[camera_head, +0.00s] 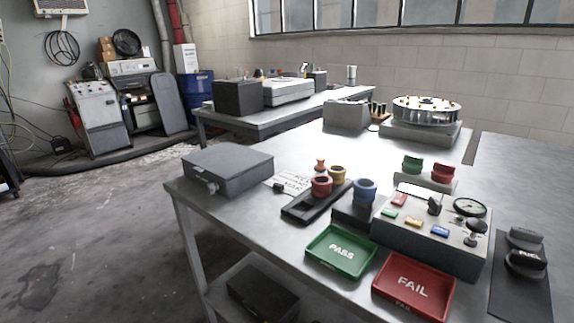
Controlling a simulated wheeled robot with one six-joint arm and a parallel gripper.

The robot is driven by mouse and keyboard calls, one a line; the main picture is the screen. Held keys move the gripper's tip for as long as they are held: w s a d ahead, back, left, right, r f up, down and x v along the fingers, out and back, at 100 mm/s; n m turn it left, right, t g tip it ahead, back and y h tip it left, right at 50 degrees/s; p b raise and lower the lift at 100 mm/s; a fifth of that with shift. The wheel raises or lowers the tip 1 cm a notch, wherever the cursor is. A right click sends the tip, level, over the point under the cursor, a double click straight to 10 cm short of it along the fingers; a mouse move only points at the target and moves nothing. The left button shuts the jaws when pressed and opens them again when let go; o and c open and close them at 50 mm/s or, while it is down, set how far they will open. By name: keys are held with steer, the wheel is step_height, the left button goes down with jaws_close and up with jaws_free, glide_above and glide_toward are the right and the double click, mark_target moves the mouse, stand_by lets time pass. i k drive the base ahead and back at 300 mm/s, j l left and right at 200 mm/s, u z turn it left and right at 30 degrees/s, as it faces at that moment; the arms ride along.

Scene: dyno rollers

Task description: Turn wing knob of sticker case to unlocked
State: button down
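A closed dark grey case (228,168), which looks like the sticker case, sits on the left end of the near metal table. A small light-coloured knob (207,186) sticks out of its front left face. The knob is too small to tell which way its wings point or whether it is locked. My gripper does not show in this view, and nothing touches the case.
The near table (300,155) also holds a green PASS tray (341,267), a red FAIL tray (414,308), a control box (425,250) and several coloured rings on stands. Open floor (90,240) lies left of the case. A second table (250,126) stands behind.

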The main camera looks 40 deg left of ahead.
mark_target(212, 187)
steer(key=u, duration=1.35)
steer(key=j+z, duration=0.4)
steer(key=j, duration=0.65)
steer(key=l+z, duration=0.35)
steer(key=i+l+z, duration=0.1)
steer(key=l+z, duration=0.25)
steer(key=i+l+z, duration=0.1)
steer(key=l+z, duration=0.25)
steer(key=u, duration=1.5)
